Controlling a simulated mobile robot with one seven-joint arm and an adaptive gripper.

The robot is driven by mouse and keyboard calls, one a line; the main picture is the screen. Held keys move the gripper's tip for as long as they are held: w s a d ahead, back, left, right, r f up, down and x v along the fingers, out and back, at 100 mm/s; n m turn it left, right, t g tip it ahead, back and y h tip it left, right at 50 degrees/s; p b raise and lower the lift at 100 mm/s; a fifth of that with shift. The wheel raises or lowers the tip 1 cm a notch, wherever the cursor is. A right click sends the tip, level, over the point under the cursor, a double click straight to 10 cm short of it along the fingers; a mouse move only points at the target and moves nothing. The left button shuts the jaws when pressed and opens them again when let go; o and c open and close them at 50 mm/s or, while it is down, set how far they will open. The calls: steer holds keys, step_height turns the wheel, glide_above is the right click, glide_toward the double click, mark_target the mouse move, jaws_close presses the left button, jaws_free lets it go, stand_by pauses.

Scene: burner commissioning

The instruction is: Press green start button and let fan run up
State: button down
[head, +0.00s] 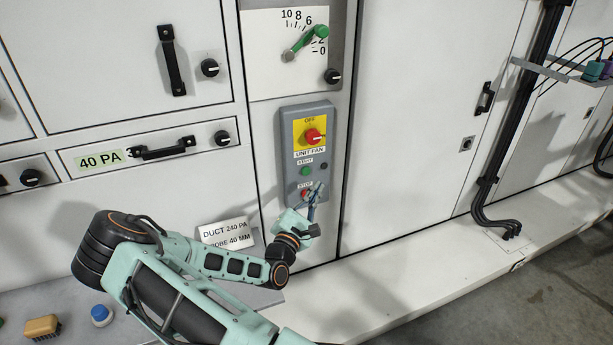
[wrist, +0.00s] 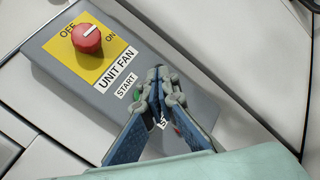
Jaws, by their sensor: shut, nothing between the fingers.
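The grey unit fan control box (head: 288,150) is mounted on the white cabinet front. Its red rotary switch (head: 313,136) sits on a yellow plate, with its mark appearing to point toward ON. The green start button (head: 306,171) is below the START label. The red stop button (head: 304,195) is lower down, close to my gripper. My gripper (head: 320,185) is shut and empty in front of the lower box. In the wrist view, its fingertips (wrist: 160,72) are beside the START label (wrist: 126,87) and largely hide the green button. I cannot tell whether they touch the box.
Above the box is a gauge panel with a green lever (head: 306,42). A white card (head: 226,232) stands behind my arm. A blue-capped object (head: 101,315) and a brush (head: 42,327) lie at lower left.

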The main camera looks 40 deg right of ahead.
mark_target(306, 171)
steer(key=shift+w+d, duration=0.2)
steer(key=shift+w, duration=0.6)
steer(key=shift+w+d, duration=0.2)
steer(key=shift+w, duration=0.6)
steer(key=shift+w+d, duration=0.2)
steer(key=shift+w, duration=0.6)
steer(key=shift+w, duration=0.1)
steer(key=shift+w+d, duration=0.1)
steer(key=shift+w, duration=0.2)
steer(key=shift+w+d, duration=0.1)
steer(key=shift+w, duration=0.3)
stand_by(0.5)
steer(key=shift+s+a+p, duration=0.25)
steer(key=shift+s+p, duration=0.4)
steer(key=shift+s, duration=0.15)
steer(key=shift+s, duration=0.1)
